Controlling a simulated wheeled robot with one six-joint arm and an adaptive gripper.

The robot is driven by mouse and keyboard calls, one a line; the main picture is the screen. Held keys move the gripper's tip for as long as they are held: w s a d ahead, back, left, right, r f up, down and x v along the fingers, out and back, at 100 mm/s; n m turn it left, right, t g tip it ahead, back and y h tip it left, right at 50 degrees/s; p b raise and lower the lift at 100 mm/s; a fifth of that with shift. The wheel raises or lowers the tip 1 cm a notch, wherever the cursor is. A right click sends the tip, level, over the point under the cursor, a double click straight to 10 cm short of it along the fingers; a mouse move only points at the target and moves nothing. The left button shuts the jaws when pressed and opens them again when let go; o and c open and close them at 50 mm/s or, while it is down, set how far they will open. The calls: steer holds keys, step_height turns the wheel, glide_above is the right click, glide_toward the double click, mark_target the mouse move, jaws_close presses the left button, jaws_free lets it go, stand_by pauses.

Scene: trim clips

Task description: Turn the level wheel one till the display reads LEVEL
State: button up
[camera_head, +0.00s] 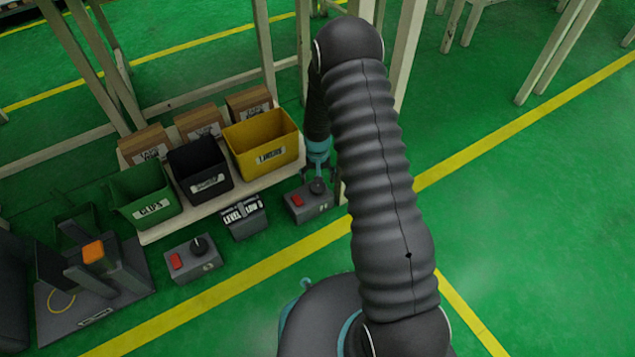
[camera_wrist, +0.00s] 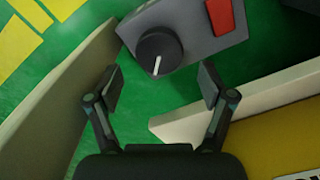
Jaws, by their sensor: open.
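My gripper (camera_wrist: 161,84) is open and empty. In the wrist view its two fingers stand either side of a round black knob (camera_wrist: 160,52) in the picture, and I see no contact. The knob has a white mark pointing down in the picture and sits on a grey box (camera_wrist: 193,48) with a red button (camera_wrist: 222,16). In the head view my gripper (camera_head: 319,170) is just above the right grey box (camera_head: 308,211). A second box (camera_head: 193,267) with a black knob (camera_head: 199,245) stands left. The display (camera_head: 241,217) between them has white lettering I cannot read surely.
A green bin (camera_head: 148,212), a black bin (camera_head: 207,187) and a yellow bin (camera_head: 272,160) stand on a pale shelf behind the boxes, with cartons behind them. Pale posts (camera_head: 403,58) rise close to my arm. A dark fixture (camera_head: 116,292) is at left. Floor at right is clear.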

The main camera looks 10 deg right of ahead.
step_height(320, 180, up, 9)
stand_by(0.3)
steer(key=shift+f, duration=0.1)
stand_by(0.4)
steer(key=s+r+g, duration=0.2)
steer(key=s, duration=0.5)
steer(key=s+r+t+p, duration=0.2)
steer(key=s+r, duration=0.6)
steer(key=r, duration=0.6)
steer(key=s+r+n+t+p, duration=0.1)
steer(key=s+r+t+p, duration=0.2)
steer(key=s+r, duration=0.5)
steer(key=s+r+t+p, duration=0.2)
steer(key=s+r, duration=0.6)
steer(key=r, duration=1.2)
steer(key=shift+r+n+t+p, duration=0.15)
steer(key=shift+n+t+p, duration=0.2)
steer(key=shift+p, duration=0.6)
